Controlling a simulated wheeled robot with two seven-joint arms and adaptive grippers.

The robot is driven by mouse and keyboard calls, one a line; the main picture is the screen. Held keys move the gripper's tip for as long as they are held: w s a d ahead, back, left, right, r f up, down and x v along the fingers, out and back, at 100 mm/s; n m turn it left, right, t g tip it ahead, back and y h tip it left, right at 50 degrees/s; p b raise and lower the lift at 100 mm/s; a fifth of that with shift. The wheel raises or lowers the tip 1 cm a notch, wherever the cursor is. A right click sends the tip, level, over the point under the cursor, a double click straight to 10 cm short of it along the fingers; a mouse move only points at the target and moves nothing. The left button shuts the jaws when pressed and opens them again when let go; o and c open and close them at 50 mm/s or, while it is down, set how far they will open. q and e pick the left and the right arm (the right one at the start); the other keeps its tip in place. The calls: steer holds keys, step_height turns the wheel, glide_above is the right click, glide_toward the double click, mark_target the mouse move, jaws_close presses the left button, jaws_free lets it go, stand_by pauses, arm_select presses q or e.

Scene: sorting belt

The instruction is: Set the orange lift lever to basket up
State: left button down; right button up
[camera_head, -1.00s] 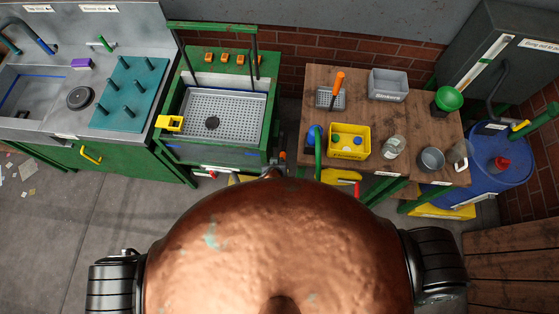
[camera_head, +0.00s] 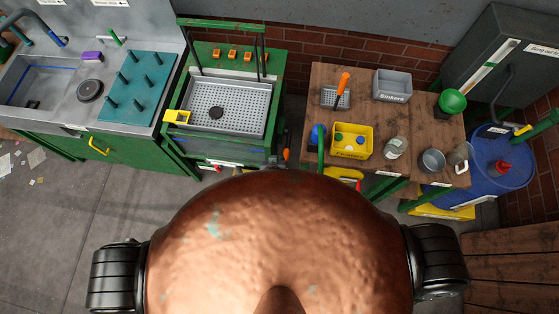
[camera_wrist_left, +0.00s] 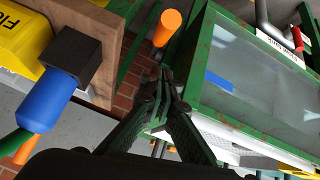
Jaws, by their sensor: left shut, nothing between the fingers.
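The orange lift lever (camera_head: 286,154) is a small orange grip at the right side of the green washing station (camera_head: 228,157) in the head view. In the left wrist view its orange cylindrical knob (camera_wrist_left: 167,27) stands just beyond my fingertips. My left gripper (camera_wrist_left: 166,82) is shut and empty, with its fingertips close below the knob; I cannot tell whether they touch the lever. In the head view my copper body hides most of the left arm. The perforated basket (camera_head: 240,97) sits in the station with a dark round piece in it. My right gripper is not in view.
In the wrist view a blue handle (camera_wrist_left: 48,98) juts out left of my fingers. Open floor lies at left.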

arm_select(q)
steer(key=v, duration=0.2)
steer(key=shift+s+a+r, duration=0.1)
steer(key=shift+s+r, duration=0.1)
steer(key=shift+s, duration=0.05)
steer(key=shift+f, duration=0.1)
stand_by(0.4)
